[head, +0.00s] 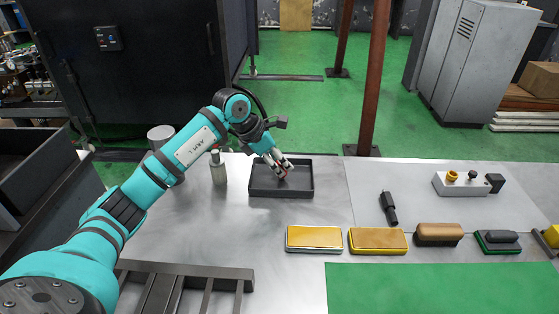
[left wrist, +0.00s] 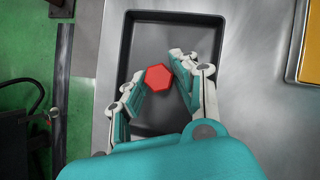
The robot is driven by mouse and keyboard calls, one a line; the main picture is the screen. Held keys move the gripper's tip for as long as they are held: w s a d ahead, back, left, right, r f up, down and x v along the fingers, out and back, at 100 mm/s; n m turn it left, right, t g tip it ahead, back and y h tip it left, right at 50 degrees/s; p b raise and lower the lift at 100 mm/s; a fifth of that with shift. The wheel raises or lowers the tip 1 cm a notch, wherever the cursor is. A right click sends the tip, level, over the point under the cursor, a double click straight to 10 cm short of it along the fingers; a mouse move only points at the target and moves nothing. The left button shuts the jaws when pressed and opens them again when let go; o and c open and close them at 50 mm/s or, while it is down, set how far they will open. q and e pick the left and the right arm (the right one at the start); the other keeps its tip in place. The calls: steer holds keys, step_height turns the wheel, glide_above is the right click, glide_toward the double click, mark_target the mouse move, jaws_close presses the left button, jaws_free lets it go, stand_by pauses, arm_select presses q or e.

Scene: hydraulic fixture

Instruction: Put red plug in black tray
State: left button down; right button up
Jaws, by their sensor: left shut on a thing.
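The black tray (head: 265,192) lies on the metal table in the head view, and its rim also shows in the left wrist view (left wrist: 220,48). My left gripper (head: 281,170) is over the tray. In the left wrist view the red plug (left wrist: 158,77), with a hexagonal top, sits between the fingertips of my left gripper (left wrist: 160,80), which is shut on it. The plug appears within the tray's outline; I cannot tell whether it touches the tray floor. In the head view only a small bit of red shows at the fingertips. My right gripper is not in view.
A metal bottle (head: 218,170) and a grey cylinder (head: 163,150) stand left of the tray. Yellow blocks (head: 378,240), a brown brush (head: 439,234) and a black tool (head: 389,208) lie to the right. A white fixture (head: 461,186) stands farther right. Table around the tray's right side is clear.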

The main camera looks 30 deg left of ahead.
arm_select(q)
steer(key=shift+f, duration=0.2)
steer(key=c, duration=1)
jaws_free()
steer(key=shift+r, duration=0.1)
steer(key=shift+r, duration=0.2)
steer(key=b+v, duration=0.1)
steer(key=v, duration=1.1)
